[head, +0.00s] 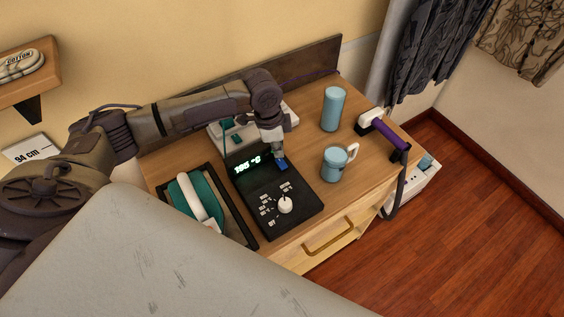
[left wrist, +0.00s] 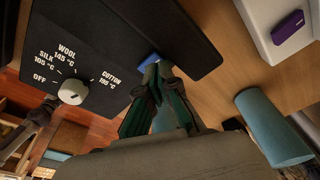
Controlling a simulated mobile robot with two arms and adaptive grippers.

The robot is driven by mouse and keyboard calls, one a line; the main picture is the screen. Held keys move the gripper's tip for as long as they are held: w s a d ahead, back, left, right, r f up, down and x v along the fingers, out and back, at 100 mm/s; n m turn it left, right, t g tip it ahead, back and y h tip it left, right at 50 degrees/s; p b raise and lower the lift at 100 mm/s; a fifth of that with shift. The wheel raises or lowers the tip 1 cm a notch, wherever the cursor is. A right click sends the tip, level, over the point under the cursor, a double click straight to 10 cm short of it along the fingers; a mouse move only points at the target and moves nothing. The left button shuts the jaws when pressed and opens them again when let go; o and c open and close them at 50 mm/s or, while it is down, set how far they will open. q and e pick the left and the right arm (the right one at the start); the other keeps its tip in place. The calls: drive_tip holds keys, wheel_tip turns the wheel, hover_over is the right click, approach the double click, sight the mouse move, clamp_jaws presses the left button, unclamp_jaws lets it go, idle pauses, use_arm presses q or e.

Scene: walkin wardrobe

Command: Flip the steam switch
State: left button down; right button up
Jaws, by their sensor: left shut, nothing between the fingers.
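A small blue switch (head: 283,165) sits on the right side of a black control panel (head: 295,209) on the wooden dresser. I take it as the steam switch. It also shows in the left wrist view (left wrist: 149,61), partly hidden by my fingers. My left gripper (head: 279,156) is shut and empty, pointing down with its tips right at the switch. I cannot tell whether they touch it. The panel has a white dial (head: 285,204) with OFF, silk, wool and cotton marks, and a lit green temperature display (head: 247,166). My right gripper is not in view.
A blue mug (head: 336,166) and a blue cylinder (head: 333,108) stand right of the panel. A teal and white iron (head: 197,200) lies to the left. A purple-handled tool (head: 388,134) lies at the right edge. A light board (head: 150,262) fills the front left.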

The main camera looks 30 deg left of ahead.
sight(278, 160)
use_arm(q)
drive_tip(key=shift+f, duration=0.45)
idle(0.8)
drive_tip(key=shift+f+b, duration=0.4)
drive_tip(key=shift+f, duration=0.3)
drive_tip(key=shift+r, duration=0.15)
wheel_tip(278, 160, up, 7)
drive_tip(key=p, duration=0.8)
idle(0.6)
